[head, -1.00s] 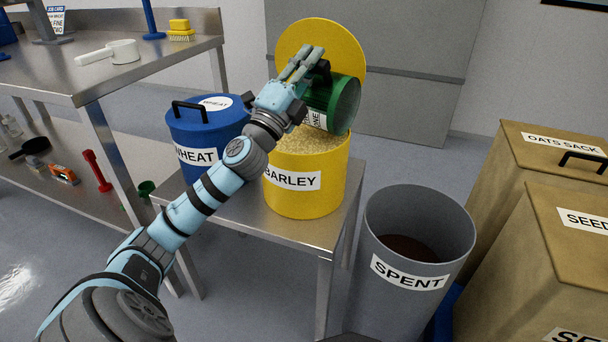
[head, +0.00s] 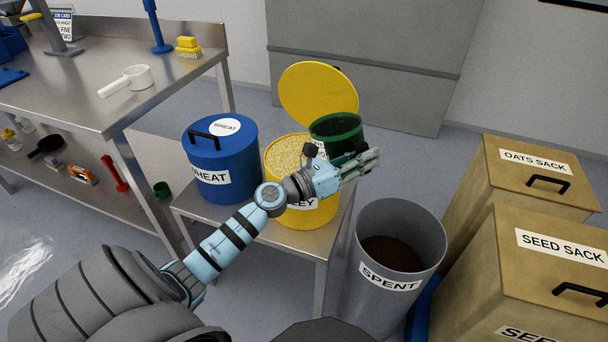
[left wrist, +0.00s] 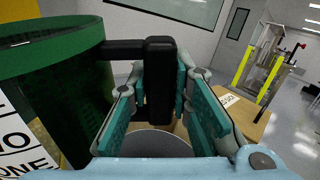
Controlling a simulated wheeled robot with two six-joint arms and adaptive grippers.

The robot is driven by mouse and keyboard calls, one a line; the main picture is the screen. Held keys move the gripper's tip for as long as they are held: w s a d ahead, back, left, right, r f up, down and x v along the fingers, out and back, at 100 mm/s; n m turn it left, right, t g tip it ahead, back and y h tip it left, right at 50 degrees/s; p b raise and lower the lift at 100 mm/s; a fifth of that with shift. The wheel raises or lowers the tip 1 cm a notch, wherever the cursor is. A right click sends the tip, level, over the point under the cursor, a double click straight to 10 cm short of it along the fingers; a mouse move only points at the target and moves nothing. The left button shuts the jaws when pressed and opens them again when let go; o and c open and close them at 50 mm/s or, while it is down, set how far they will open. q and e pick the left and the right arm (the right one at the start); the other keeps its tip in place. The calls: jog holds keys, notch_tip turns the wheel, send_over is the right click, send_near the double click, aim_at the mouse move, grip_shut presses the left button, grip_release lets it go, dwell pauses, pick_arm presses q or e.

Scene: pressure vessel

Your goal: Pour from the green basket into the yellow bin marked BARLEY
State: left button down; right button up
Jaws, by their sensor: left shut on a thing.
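The green basket (head: 337,130) is held nearly upright over the right side of the yellow bin (head: 290,153). In the head view its mouth faces up and its inside looks dark. My left gripper (head: 368,165) is shut on the basket's black handle, which shows between the fingers in the left wrist view (left wrist: 158,85). The basket's green wall (left wrist: 70,95) and part of a white label fill the left of that view. The yellow bin is full of pale grain, and its yellow lid stands open behind it. My forearm and gripper hide part of the BARLEY label. My right gripper is not in view.
A blue lidded WHEAT bin (head: 222,160) stands left of the yellow bin on the same steel stand (head: 262,240). A grey SPENT bin (head: 395,260) with dark contents stands to the right. OATS SACK (head: 520,180) and SEED SACK (head: 550,265) boxes are further right. A steel bench (head: 90,85) is at left.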

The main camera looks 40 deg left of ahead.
aim_at(370, 172)
pick_arm(q)
jog(key=d+f+m+p, duration=0.1)
jog(key=d+f+m+g+p, duration=0.1)
jog(key=m, duration=0.1)
jog(key=shift+w+d+f+g, duration=0.1)
jog(key=shift+d+f+g, duration=0.05)
jog(key=shift+f+g, duration=0.15)
jog(key=shift+f, duration=0.4)
notch_tip(370, 172, up, 3)
jog(key=p, duration=0.3)
jog(key=shift+r, duration=0.2)
jog(key=shift+f, duration=0.15)
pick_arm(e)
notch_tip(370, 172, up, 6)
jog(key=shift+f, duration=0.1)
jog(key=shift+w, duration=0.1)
